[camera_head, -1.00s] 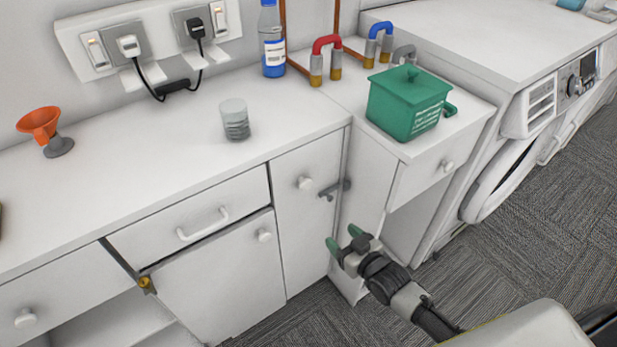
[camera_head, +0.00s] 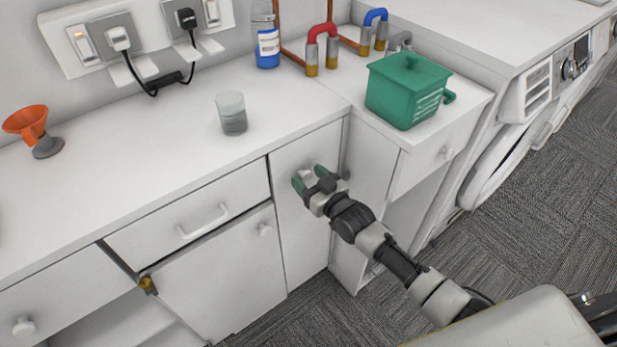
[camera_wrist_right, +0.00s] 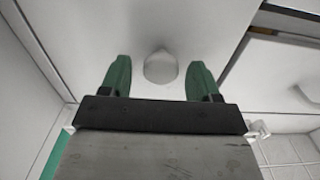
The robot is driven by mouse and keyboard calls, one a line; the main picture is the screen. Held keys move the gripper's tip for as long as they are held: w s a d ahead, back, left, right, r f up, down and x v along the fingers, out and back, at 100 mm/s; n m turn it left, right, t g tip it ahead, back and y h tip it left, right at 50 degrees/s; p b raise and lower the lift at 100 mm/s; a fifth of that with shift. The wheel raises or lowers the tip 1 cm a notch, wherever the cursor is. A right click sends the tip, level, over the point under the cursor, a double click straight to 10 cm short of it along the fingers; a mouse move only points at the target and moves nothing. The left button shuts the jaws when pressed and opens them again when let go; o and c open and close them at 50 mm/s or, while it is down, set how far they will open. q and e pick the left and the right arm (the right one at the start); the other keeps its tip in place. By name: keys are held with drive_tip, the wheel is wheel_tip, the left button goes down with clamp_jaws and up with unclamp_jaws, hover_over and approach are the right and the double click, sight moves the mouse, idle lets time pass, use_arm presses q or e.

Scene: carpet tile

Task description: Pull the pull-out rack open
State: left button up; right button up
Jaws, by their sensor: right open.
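The pull-out rack's narrow white front (camera_head: 302,238) is flush beside the white drawer and door in the head view. Its round knob is hidden behind my right gripper (camera_head: 310,180) there. In the right wrist view the white knob (camera_wrist_right: 160,67) sits between and just beyond the two green fingertips of my right gripper (camera_wrist_right: 161,78). The fingers are open and spread either side of it, and no contact shows. The rack front (camera_wrist_right: 100,30) fills the upper left of that view. My left gripper is not in view.
A green lidded box (camera_head: 403,92) stands on the right-hand counter. A glass (camera_head: 232,113), a blue-labelled bottle (camera_head: 267,40) and an orange funnel (camera_head: 27,122) stand on or by the counter. A drawer with a bar handle (camera_head: 203,221) is left of the rack. Carpet floor in front is clear.

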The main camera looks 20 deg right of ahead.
drive_tip(key=shift+w+a, duration=0.15)
drive_tip(key=shift+w, duration=0.05)
clamp_jaws()
idle(0.3)
drive_tip(key=shift+s, duration=0.15)
